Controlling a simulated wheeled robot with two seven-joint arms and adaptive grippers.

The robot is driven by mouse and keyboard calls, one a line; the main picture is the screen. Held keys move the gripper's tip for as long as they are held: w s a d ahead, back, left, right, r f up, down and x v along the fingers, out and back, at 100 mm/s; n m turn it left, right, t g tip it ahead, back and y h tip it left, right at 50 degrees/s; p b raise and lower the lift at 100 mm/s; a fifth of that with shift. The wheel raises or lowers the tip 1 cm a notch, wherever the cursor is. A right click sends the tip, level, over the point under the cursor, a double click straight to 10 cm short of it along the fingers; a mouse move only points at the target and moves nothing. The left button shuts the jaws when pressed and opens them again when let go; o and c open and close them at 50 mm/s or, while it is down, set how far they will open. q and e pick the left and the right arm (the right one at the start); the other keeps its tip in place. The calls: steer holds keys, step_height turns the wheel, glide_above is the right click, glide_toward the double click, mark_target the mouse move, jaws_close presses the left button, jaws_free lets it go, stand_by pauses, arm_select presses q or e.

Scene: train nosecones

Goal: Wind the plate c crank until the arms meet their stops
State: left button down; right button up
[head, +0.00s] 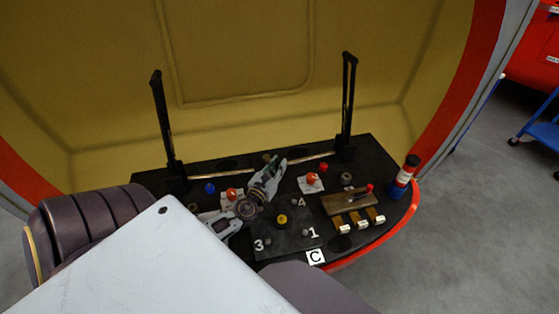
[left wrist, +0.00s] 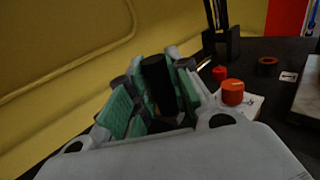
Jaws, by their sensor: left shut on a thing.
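The dark console (head: 215,166) carries a plate with a white C label (head: 315,257), numbers and a yellow knob (head: 282,219). Two black upright arms stand at its back, the left arm (head: 162,118) and the right arm (head: 347,105). My left gripper (head: 272,174) reaches over the console's back middle. In the left wrist view its green pads are shut on a dark cylindrical grip (left wrist: 157,80), which looks like the crank handle. The rest of the crank is hidden by the gripper, and I cannot tell its angle. My right gripper is not in view.
Red knobs (head: 312,178) and a blue knob (head: 209,188) stand near my left gripper. A brown block with a red-tipped lever (head: 347,202), several small switches (head: 359,220) and a red-topped cylinder (head: 407,170) are at the right. The yellow shell wall (head: 250,120) rises behind.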

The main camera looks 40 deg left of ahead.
arm_select(q)
steer(key=shift+a+r, duration=0.15)
steer(key=shift+a, duration=0.2)
steer(key=c, duration=1.3)
jaws_free()
steer(key=shift+a, duration=0.1)
steer(key=shift+d, duration=0.2)
steer(key=shift+s, duration=0.2)
steer(key=shift+v, duration=5.8)
